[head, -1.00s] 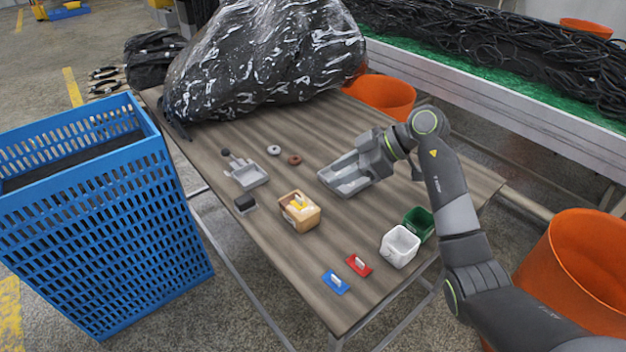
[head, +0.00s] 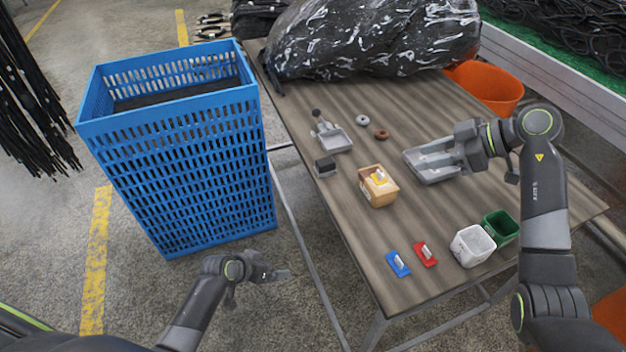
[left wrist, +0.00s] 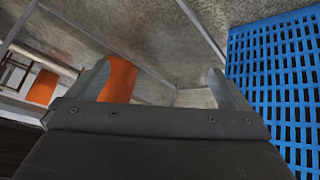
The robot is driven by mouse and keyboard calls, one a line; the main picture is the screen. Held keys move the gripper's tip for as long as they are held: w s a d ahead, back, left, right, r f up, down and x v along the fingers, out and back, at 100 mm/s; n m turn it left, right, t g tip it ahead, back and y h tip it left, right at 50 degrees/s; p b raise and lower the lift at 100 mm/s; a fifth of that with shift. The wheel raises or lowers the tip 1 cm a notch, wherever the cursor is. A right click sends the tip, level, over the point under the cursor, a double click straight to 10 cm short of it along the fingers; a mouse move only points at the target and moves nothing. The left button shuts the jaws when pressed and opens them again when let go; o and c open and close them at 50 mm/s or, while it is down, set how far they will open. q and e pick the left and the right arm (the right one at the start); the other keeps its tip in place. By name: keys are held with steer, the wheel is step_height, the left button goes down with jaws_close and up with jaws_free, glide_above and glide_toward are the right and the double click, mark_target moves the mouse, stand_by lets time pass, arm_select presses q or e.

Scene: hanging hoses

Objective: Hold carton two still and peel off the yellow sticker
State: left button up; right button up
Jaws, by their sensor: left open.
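A tan carton (head: 378,191) stands on the table in the head view, with a yellow sticker (head: 379,176) and a white patch on its top. I cannot read any number on it. My left gripper (head: 279,273) is open and empty over the floor, left of the table and apart from the carton. Its two spread fingers (left wrist: 160,85) show in the left wrist view with nothing between them.
A tall blue crate (head: 180,165) stands left of the table (head: 345,215). A blue piece (head: 397,264), a red piece (head: 425,254), a white bin (head: 472,246) and a green bin (head: 501,228) are near the front edge. A black bag (head: 375,40) covers the back.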

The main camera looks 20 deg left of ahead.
arm_select(q)
steer(key=w+d+r+m+t+h, duration=0.1)
steer(key=w+d+r+m+h, duration=0.3)
steer(key=r, duration=0.6)
steer(key=m+h, duration=0.4)
steer(key=m, duration=0.1)
glide_toward(369, 183)
steer(key=shift+y, duration=0.3)
steer(key=x, duration=1.3)
steer(key=shift+w+r, duration=0.1)
steer(key=shift+r, duration=0.05)
steer(key=shift+c, duration=0.4)
